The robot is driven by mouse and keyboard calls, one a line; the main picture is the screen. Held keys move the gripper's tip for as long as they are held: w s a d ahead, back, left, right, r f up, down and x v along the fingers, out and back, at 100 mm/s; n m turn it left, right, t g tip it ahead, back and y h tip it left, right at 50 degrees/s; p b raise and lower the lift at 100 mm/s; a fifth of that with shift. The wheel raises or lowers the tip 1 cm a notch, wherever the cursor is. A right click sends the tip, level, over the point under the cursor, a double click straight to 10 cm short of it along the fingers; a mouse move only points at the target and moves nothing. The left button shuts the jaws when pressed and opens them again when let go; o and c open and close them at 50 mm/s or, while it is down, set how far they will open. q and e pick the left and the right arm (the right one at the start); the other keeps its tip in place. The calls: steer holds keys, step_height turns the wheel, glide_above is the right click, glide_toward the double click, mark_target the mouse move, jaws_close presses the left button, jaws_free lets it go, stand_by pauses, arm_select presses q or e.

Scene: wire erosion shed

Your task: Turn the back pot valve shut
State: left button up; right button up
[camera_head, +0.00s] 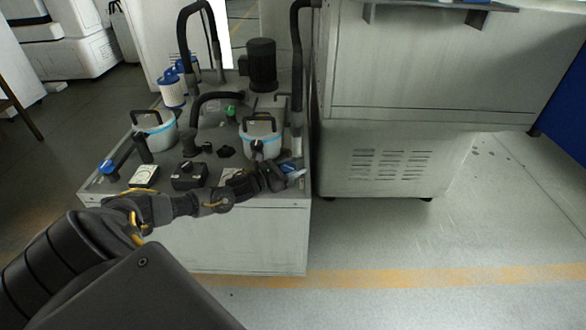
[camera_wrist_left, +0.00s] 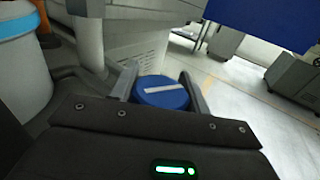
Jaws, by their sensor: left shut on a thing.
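A round blue valve knob (camera_wrist_left: 160,92) with a white bar across its top sits between the two fingers of my left gripper (camera_wrist_left: 160,84) in the left wrist view. The bar lies nearly level across the picture, slightly tilted. In the head view my left gripper (camera_head: 280,175) is at the right front of the grey tank top, and it hides most of the knob (camera_head: 291,168). The gripper is shut on the knob. The right-hand white pot (camera_head: 259,139) with a blue band stands just behind it. My right gripper is not in view.
Another blue valve knob (camera_head: 107,167) and a second banded pot (camera_head: 156,131) stand at the left of the tank top (camera_head: 215,145). Black hoses (camera_head: 297,70) and a dark motor (camera_head: 262,65) rise behind. A large grey machine cabinet (camera_head: 390,160) stands close on the right.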

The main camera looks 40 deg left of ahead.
arm_select(q)
steer(key=o, duration=1)
steer(key=v, duration=1.1)
